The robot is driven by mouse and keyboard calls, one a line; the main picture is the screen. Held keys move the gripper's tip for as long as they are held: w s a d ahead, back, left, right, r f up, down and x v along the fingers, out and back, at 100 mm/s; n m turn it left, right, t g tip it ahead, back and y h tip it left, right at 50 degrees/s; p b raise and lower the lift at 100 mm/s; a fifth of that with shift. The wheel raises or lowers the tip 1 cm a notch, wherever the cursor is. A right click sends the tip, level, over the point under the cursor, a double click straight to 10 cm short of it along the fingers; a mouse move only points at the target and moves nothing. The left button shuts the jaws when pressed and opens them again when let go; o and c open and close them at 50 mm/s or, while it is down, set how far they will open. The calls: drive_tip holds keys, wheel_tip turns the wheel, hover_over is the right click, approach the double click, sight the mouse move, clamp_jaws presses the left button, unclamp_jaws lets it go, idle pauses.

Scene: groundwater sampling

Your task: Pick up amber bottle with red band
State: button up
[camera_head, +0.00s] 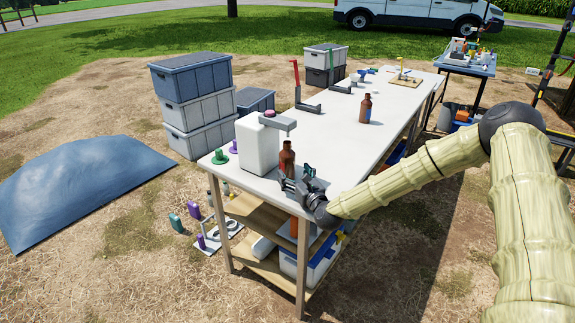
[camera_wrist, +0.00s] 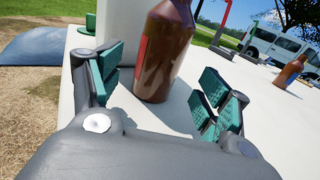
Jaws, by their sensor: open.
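An amber bottle (camera_wrist: 167,55) stands upright on the white table just ahead of my gripper, its top cut off in the wrist view. A strip of red shows on its left side. In the head view this bottle (camera_head: 287,157) stands beside a white jug, its lower part hidden by my gripper (camera_head: 305,190). My gripper (camera_wrist: 158,92) is open, its green-padded fingers spread to the left and right of the bottle, with nothing held. A second amber bottle (camera_head: 365,108) stands farther back on the table; it also shows at the right in the wrist view (camera_wrist: 289,71).
The white jug (camera_head: 256,147) stands close behind the bottle, with a grey spout arm reaching over it. Green and purple pieces (camera_head: 220,157) sit at the table's left corner. Clamp stands (camera_head: 299,92) and a board (camera_head: 406,81) are farther back. The table's middle (camera_head: 335,130) is clear.

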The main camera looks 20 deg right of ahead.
sight(291, 170)
drive_tip(key=shift+w+a, duration=0.2)
drive_tip(key=shift+w, duration=1.15)
drive_tip(key=shift+w+a, duration=0.2)
drive_tip(key=shift+w, duration=1.15)
drive_tip(key=shift+c, duration=0.4)
